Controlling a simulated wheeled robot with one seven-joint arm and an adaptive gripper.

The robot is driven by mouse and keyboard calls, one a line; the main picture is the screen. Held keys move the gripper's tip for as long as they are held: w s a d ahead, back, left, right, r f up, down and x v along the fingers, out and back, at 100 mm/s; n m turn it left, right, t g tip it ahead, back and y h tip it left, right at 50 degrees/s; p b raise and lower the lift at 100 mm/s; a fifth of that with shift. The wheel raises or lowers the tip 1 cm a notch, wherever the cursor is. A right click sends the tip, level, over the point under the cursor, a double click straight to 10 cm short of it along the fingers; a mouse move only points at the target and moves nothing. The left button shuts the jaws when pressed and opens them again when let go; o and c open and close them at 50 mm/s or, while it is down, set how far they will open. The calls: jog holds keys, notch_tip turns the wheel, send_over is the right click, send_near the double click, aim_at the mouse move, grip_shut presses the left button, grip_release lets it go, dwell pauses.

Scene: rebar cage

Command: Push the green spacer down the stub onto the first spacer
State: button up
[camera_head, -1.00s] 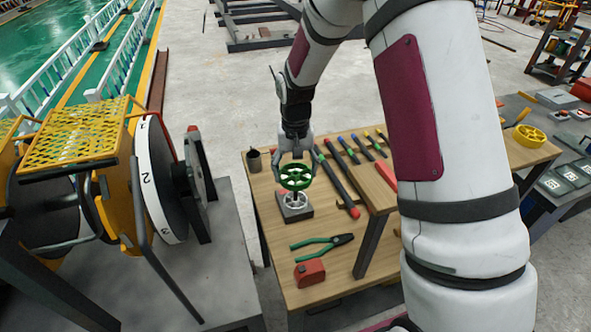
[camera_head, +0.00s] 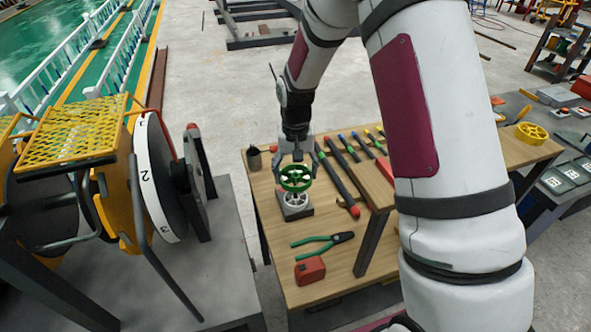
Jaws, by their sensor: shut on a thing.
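The green spacer (camera_head: 295,185) is a spoked ring held by my gripper (camera_head: 296,173), above the wooden table. The gripper points down and its fingers are shut on the spacer. Below it a white spacer (camera_head: 295,202) lies on a dark square base (camera_head: 294,212) on the table. The green ring sits directly over the white one in this view, with a small gap between them. The stub is mostly hidden by the green spacer, so I cannot tell how far the ring is down it.
Green-handled pliers (camera_head: 323,242) and a red block (camera_head: 310,270) lie in front of the base. Several bar-like tools (camera_head: 340,174) lie to the right. A dark cup (camera_head: 254,158) stands at the table's back left. A yellow wheel (camera_head: 531,133) lies far right.

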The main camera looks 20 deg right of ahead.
jog(key=shift+f+b, duration=0.8)
jog(key=shift+f, duration=2.6)
jog(key=o, duration=1.1)
notch_tip(320, 180, up, 12)
